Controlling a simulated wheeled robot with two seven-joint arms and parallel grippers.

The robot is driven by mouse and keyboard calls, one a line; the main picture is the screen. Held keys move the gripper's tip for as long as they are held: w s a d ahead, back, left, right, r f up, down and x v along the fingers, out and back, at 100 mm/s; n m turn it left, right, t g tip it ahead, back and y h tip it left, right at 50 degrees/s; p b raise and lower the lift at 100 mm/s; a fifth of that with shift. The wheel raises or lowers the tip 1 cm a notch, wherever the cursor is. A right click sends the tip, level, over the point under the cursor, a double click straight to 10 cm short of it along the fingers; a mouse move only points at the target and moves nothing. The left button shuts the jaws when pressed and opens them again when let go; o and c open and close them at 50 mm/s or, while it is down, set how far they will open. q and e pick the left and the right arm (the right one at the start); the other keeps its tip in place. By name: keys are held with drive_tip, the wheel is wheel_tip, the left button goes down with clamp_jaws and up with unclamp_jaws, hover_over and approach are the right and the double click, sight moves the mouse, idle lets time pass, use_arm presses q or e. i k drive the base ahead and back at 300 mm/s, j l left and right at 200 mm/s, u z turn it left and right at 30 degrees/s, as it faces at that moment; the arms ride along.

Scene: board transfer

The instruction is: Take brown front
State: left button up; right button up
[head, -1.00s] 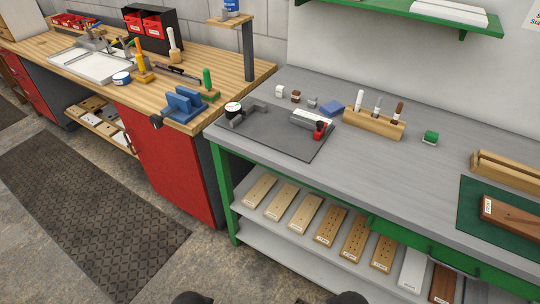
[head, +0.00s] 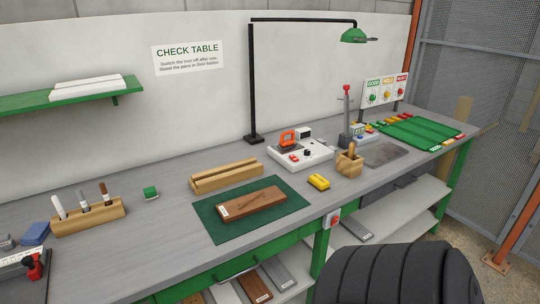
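A brown board (head: 250,203) with a white label at its left end lies flat on a dark green mat (head: 215,229) on the grey bench. Another brown board (head: 253,285) with a white label lies on the shelf under the bench, between pale grey boards. Which of them the task calls brown front I cannot tell. A black ribbed part of my own arm (head: 400,274) fills the lower right. Neither gripper's fingers show.
A wooden slotted block (head: 226,174), a yellow block (head: 318,182), a white station (head: 300,154) and a wooden holder (head: 349,162) stand around the mat. A lamp post (head: 252,85) rises behind. A red switch (head: 335,219) sits on the front edge.

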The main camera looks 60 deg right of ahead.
sight(228, 211)
drive_tip(key=z, duration=1.65)
